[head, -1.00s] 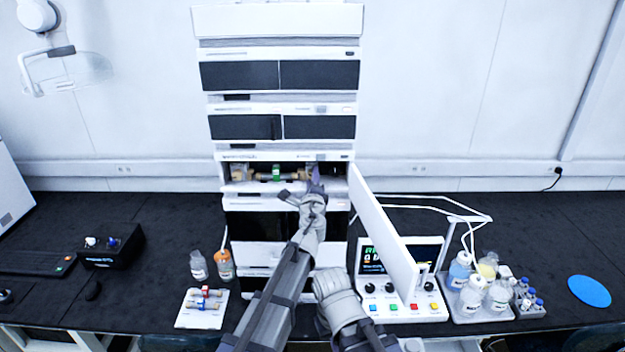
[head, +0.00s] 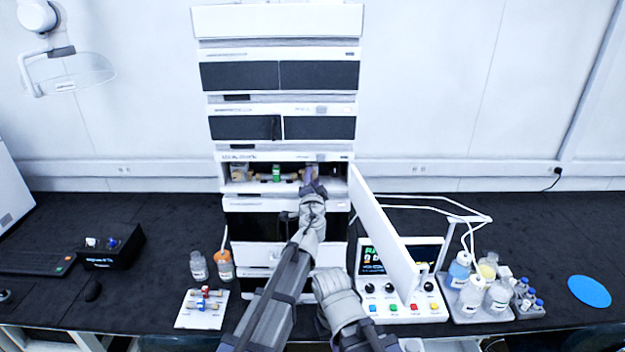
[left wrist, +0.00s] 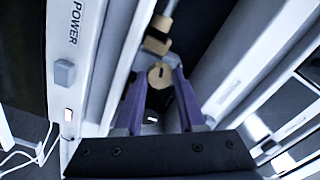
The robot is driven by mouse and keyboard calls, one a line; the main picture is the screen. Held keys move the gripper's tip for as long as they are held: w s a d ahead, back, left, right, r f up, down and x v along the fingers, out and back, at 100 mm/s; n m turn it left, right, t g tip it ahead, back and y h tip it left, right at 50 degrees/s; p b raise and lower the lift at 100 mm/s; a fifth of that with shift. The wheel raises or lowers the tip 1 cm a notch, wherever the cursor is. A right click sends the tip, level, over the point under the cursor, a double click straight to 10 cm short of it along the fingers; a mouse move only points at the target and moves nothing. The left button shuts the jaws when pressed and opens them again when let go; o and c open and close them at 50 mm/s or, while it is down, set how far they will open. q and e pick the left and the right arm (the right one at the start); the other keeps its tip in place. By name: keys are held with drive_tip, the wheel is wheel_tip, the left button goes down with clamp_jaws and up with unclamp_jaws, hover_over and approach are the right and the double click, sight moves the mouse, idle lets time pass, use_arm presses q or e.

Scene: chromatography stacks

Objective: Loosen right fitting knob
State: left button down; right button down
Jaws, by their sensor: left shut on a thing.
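A tan fitting knob with a dark slot (left wrist: 160,74) sits between the purple fingers of my left gripper (left wrist: 157,78) in the left wrist view. The gripper is shut on it. In the head view my left gripper (head: 311,176) reaches into the right side of the open column compartment (head: 240,187), and its fingers and wrist hide the right knob there. A column with a green label (head: 276,173) lies across the compartment, left of the gripper. Another tan fitting (left wrist: 156,44) shows beyond the knob in the wrist view.
The open white door (head: 382,230) stands close to the right of my left arm. A control box (head: 405,295), a bottle tray (head: 490,312) and a white plate with fittings (head: 190,320) are on the black bench.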

use_arm(q)
drive_tip(key=shift+s+f+n, duration=0.1)
drive_tip(key=shift+s+n, duration=0.05)
drive_tip(key=shift+n, duration=0.85)
drive_tip(key=c, duration=0.5)
unclamp_jaws()
drive_tip(key=s, duration=0.7)
drive_tip(key=shift+s, duration=0.35)
use_arm(e)
drive_tip(key=shift+s+d, duration=0.6)
drive_tip(key=shift+s, duration=0.25)
use_arm(q)
drive_tip(key=shift+a, duration=0.1)
